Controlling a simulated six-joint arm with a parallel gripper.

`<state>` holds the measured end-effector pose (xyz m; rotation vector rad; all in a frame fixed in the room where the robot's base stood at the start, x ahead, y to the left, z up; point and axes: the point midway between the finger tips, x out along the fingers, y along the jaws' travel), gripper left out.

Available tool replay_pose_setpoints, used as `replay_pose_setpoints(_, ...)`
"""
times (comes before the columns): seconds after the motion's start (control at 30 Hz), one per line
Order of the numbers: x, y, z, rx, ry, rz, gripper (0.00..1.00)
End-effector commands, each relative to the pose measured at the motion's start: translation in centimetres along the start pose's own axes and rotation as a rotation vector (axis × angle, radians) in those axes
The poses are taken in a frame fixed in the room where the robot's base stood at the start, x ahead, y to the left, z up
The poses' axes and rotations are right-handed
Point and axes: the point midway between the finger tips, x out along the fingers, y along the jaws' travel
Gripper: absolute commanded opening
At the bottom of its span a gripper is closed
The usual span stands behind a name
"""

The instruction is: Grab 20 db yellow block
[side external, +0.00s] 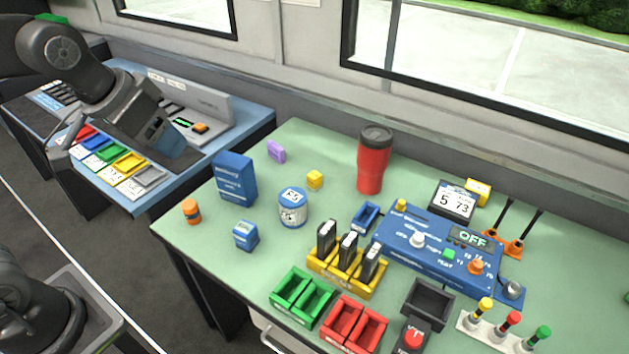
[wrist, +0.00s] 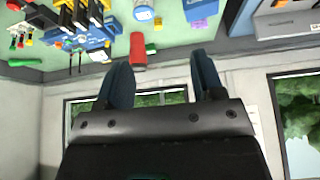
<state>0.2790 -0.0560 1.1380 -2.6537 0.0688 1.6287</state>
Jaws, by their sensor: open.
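A small yellow block (side external: 315,180) sits on the green table between the purple block and the red tumbler. It also shows small in the wrist view (wrist: 151,48), beside the tumbler. A second yellow block (side external: 478,190) is by the date display at the back right. I cannot read a 20 db mark on either one. My gripper (wrist: 160,75) is open and empty, with its two dark blue fingers spread apart in the wrist view. In the side view my arm is at the upper left, over the blue desk and well away from both yellow blocks.
A red tumbler (side external: 372,160), purple block (side external: 276,151), blue box (side external: 235,180) and round white-and-blue container (side external: 292,207) stand around the nearer yellow block. A blue control panel (side external: 430,245) and yellow rack (side external: 345,270) lie in front. A window wall is behind.

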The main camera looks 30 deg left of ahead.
Motion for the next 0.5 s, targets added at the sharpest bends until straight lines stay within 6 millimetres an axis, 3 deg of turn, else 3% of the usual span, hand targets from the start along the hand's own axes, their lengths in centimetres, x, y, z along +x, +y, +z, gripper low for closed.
replay_pose_setpoints(0.03, 1.2, 0.1, -1.9, 0.01, -0.014, 0.007, 0.62)
replay_pose_setpoints(0.2, 5.6, 0.6, -7.4, 0.048, -0.03, 0.025, 0.62)
replay_pose_setpoints(0.37, 11.1, 1.2, -11.7, 0.08, -0.045, 0.041, 0.62)
replay_pose_setpoints(0.5, 17.0, 1.8, -14.4, 0.108, -0.06, 0.053, 0.62)
